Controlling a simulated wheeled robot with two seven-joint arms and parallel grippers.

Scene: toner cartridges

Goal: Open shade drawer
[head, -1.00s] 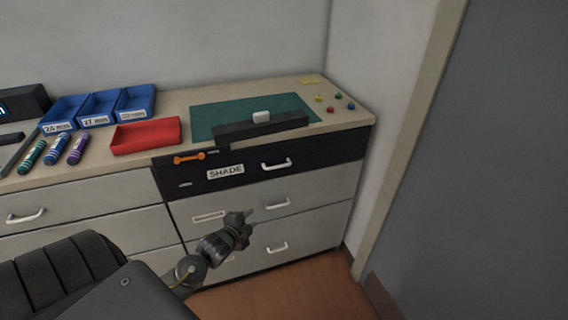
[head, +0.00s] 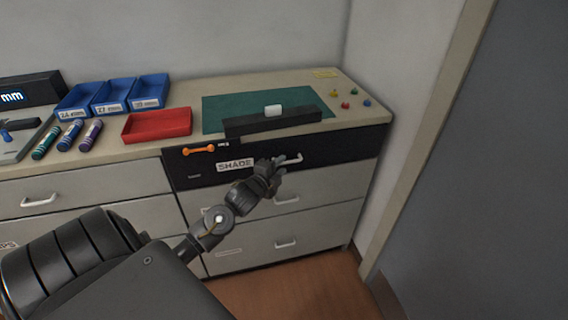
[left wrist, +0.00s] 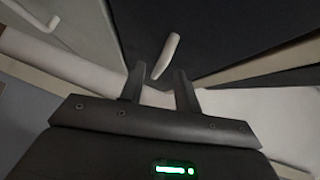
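The shade drawer (head: 335,150) is the black top drawer at the right of the cabinet, with a white "SHADE" label (head: 234,165). It looks shut. Its pale bar handle (head: 293,159) is partly hidden behind the fingers of my left gripper (head: 276,170) in the head view. In the left wrist view the handle (left wrist: 167,55) shows just ahead of the open fingers (left wrist: 159,76), roughly in line with the gap between them. I cannot tell whether they touch it. My right gripper is not in view.
A red tray (head: 157,125), blue bins (head: 111,98), marker-like tubes (head: 70,135) and a green mat (head: 262,104) with a dark bar (head: 270,122) lie on the cabinet top. Grey drawers (head: 330,182) are below. A wall and grey door (head: 490,180) stand at the right.

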